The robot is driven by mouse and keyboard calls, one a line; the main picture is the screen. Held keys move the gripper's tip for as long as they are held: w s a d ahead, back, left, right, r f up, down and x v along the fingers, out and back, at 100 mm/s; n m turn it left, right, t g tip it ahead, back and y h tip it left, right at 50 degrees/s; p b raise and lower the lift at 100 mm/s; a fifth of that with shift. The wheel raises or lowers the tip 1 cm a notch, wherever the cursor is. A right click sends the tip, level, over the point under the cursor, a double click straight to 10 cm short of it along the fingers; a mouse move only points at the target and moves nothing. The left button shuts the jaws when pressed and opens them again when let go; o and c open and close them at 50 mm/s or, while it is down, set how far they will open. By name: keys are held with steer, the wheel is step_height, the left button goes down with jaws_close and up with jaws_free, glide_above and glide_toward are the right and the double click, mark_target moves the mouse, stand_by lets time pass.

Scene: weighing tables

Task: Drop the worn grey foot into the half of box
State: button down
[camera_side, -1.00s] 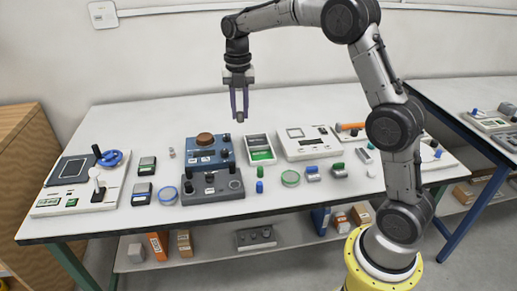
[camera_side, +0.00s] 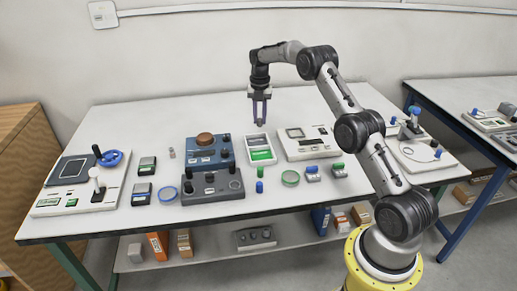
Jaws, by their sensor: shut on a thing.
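My gripper (camera_side: 260,119) points down above the back end of a white, open-topped box (camera_side: 248,152). It is shut on a small grey foot, which is barely discernible between the fingertips. The box is split into a back half, grey-white inside, and a front half with a green patch. The fingertips appear to be over or just behind the back half; their exact height above it cannot be told.
Left of the box stand a blue device (camera_side: 205,155) with a brown knob and a dark grey device (camera_side: 212,186). A white instrument (camera_side: 308,143) stands to the right. Small green and blue pieces lie in front. The table's back left is clear.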

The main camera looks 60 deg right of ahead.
mark_target(260, 126)
steer(key=shift+f, duration=2.8)
steer(key=c, duration=0.7)
jaws_free()
steer(key=shift+o, duration=0.2)
step_height(260, 126, up, 14)
steer(key=shift+f, duration=0.1)
